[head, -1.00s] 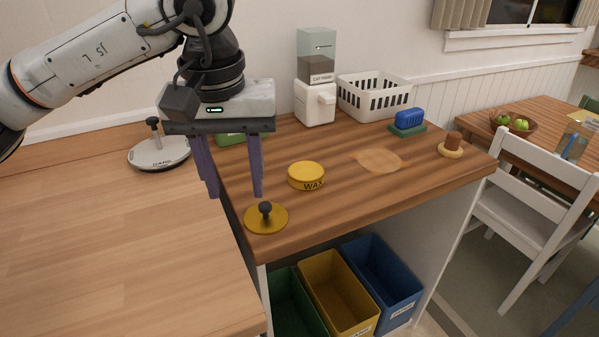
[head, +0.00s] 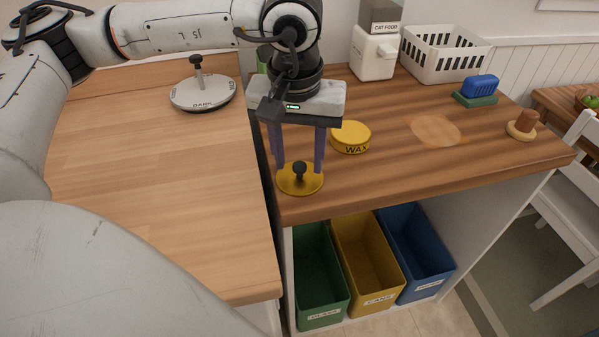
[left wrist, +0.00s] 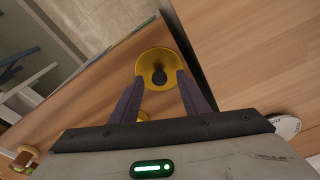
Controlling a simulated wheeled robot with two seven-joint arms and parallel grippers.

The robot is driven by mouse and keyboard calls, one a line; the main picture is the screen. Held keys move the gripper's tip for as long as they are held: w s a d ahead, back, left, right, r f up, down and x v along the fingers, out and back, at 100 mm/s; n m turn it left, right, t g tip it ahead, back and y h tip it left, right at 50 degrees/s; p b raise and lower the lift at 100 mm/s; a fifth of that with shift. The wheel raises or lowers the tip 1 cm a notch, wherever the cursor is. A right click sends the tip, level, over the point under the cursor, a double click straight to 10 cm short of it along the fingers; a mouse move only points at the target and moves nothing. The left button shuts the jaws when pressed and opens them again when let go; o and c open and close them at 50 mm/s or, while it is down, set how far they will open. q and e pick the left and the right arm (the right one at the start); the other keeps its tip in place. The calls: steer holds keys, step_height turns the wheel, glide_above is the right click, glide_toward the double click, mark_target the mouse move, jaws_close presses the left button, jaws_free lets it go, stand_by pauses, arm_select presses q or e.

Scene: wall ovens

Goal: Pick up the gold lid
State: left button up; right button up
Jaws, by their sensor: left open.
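The gold lid (head: 300,184) is a flat round disc with a black knob (head: 299,170). It lies at the front left corner of the right-hand wooden counter. My left gripper (head: 299,168) is open above it, with its two purple fingers pointing down on either side of the knob in the head view. In the left wrist view the lid (left wrist: 158,62) and its knob (left wrist: 159,77) lie just beyond and between the fingertips (left wrist: 160,80). I cannot tell whether the fingertips touch the lid. My right gripper is not in view.
A yellow wax tin (head: 351,138) stands close behind the lid. A silver lid marked DARK (head: 203,92) lies on the left counter (head: 160,190). Green, yellow and blue bins (head: 364,258) sit below.

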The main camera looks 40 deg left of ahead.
arm_select(q)
steer(key=shift+w+f, duration=0.1)
steer(key=shift+f, duration=0.25)
jaws_close()
steer(key=shift+r, duration=0.15)
